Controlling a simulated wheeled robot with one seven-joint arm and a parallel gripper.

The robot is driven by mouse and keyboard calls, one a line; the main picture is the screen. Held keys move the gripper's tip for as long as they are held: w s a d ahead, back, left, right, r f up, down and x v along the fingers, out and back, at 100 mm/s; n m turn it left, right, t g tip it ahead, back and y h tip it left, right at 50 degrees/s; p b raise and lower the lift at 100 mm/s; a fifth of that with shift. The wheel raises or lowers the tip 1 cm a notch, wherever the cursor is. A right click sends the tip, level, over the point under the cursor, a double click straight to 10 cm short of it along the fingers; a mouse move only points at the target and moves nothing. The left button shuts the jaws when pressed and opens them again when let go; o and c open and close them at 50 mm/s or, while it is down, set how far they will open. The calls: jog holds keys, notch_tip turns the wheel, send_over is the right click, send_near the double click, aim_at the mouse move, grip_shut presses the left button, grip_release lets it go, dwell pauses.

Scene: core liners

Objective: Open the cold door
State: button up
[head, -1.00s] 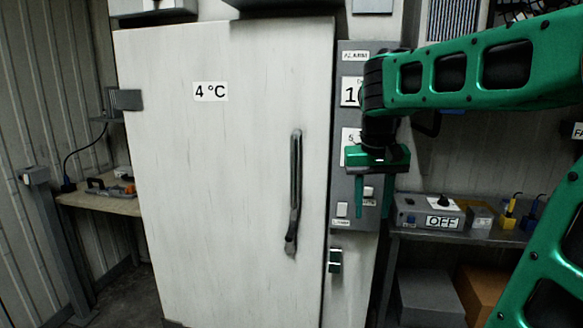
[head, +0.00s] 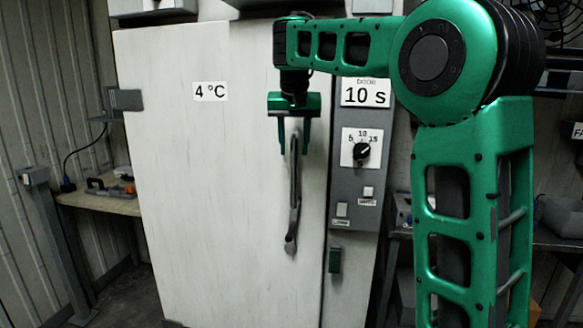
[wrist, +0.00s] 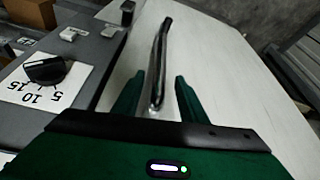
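The cold door (head: 220,190) is a tall white panel with a "4 °C" label (head: 210,91), and it appears shut. Its long dark handle (head: 294,205) runs upright near the door's right edge. My gripper (head: 294,145) is at the handle's upper end, fingers pointing down and open. In the wrist view the handle (wrist: 160,60) shows between and beyond the two spread fingers (wrist: 157,98). Neither finger visibly touches it. The fingers partly cover the handle's top in the head view.
A grey control panel (head: 343,190) with a "10 S" display (head: 368,93), a dial (head: 361,151) and switches stands right of the door. A side table (head: 105,205) stands at left.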

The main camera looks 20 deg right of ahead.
aim_at(294, 164)
jog(key=x, duration=0.7)
jog(key=shift+f, duration=0.1)
grip_shut()
